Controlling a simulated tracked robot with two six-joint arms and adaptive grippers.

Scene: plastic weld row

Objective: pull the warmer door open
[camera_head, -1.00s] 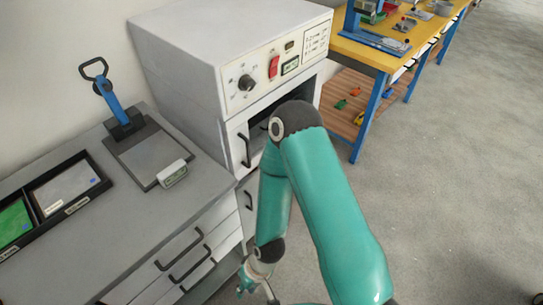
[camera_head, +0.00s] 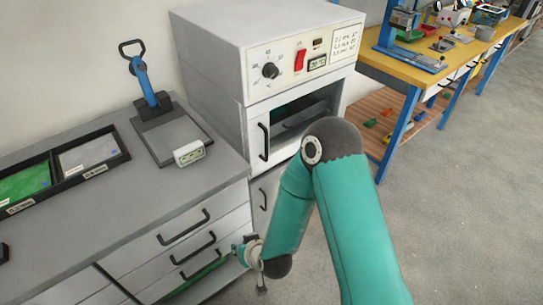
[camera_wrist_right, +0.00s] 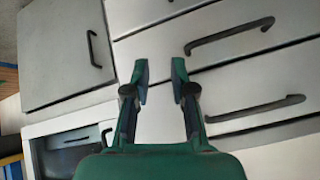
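The warmer (camera_head: 230,65) is a white box with a knob and red switch on its front. Its door (camera_head: 257,140) has a dark window and a black upright handle (camera_head: 264,141) at the left edge, and looks shut. The handle also shows low in the right wrist view (camera_wrist_right: 106,137). My right gripper (camera_head: 246,250) is well below the handle, by the drawer fronts, touching nothing that I can see. In the right wrist view the right gripper (camera_wrist_right: 161,68) is open and empty, with drawer fronts behind its fingers. My left gripper is out of view.
Grey drawers with black handles (camera_head: 184,227) stand left of the warmer. A blue-handled press (camera_head: 150,95) and a black tray (camera_head: 62,180) are on the counter. A yellow bench (camera_head: 400,65) stands to the right. Grey floor (camera_head: 470,190) is clear at right.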

